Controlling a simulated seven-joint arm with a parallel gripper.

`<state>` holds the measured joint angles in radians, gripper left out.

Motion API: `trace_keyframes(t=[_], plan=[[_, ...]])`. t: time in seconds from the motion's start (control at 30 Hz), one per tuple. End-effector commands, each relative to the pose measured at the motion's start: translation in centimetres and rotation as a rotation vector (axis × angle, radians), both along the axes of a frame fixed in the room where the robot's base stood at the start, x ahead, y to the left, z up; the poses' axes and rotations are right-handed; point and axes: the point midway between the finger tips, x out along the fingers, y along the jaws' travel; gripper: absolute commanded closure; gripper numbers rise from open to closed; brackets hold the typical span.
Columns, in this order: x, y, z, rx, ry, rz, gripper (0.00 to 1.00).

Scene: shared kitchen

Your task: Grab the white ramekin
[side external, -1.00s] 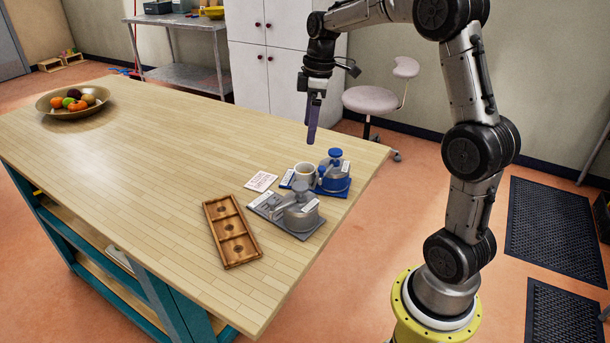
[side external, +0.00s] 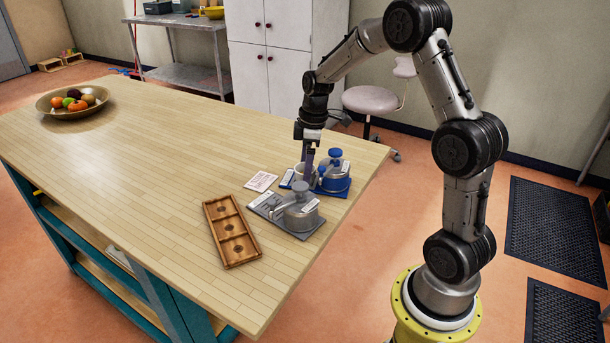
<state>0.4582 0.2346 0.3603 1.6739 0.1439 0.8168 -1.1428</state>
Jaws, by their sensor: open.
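The small white ramekin (side external: 298,169) stands on the table at the left part of the blue tray (side external: 343,192). It is partly hidden by my gripper. My gripper (side external: 308,176) points straight down at the ramekin, with its fingers open. The fingertips overlap the ramekin in this view; I cannot tell whether they touch it or whether a finger is inside it.
A blue-lidded pot (side external: 335,172) stands close to the right of my gripper. A grey-lidded pot (side external: 300,211) on a grey tray (side external: 262,206) is in front. A wooden three-section tray (side external: 231,231), a card (side external: 261,181) and a fruit bowl (side external: 92,111) lie farther left. The table's middle is clear.

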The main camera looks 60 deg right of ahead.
Motion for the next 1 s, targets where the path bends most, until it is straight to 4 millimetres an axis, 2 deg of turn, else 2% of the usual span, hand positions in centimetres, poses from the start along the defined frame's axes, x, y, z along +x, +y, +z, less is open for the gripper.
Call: trace_keyframes(t=[0.2, 0.73, 1.0], plan=[[0.01, 0.02, -0.09, 0.000, 0.000, 0.000, 0.00], [0.03, 0.00, -0.03, 0.000, 0.000, 0.000, 0.95], [0.07, -0.01, 0.64, -0.001, -0.002, 0.001, 0.96]])
